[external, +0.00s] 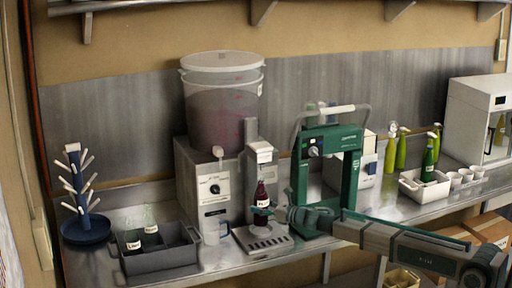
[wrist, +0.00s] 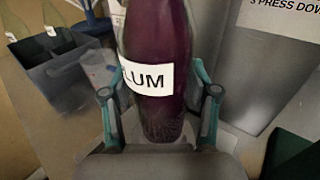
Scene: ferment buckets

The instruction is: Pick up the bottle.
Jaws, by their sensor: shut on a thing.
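A dark purple bottle with a white label (external: 262,203) stands upright under the spout of a grey filling machine (external: 258,157), over its slotted drip tray. My gripper (external: 262,213) reaches it from the right, low on the bottle. In the wrist view the bottle (wrist: 158,105) fills the middle, its label ending in "LUM", with its top out of frame. My gripper's two teal-edged fingers (wrist: 158,115) are on either side of it, shut on it. Whether the bottle's base touches the tray is hard to tell.
A clear jug (external: 211,231) stands just left of the drip tray (external: 264,240). A dark divided crate (external: 160,262) with bottles is further left, beside a blue drying rack (external: 86,233). A green press frame (external: 300,183) stands close on the right.

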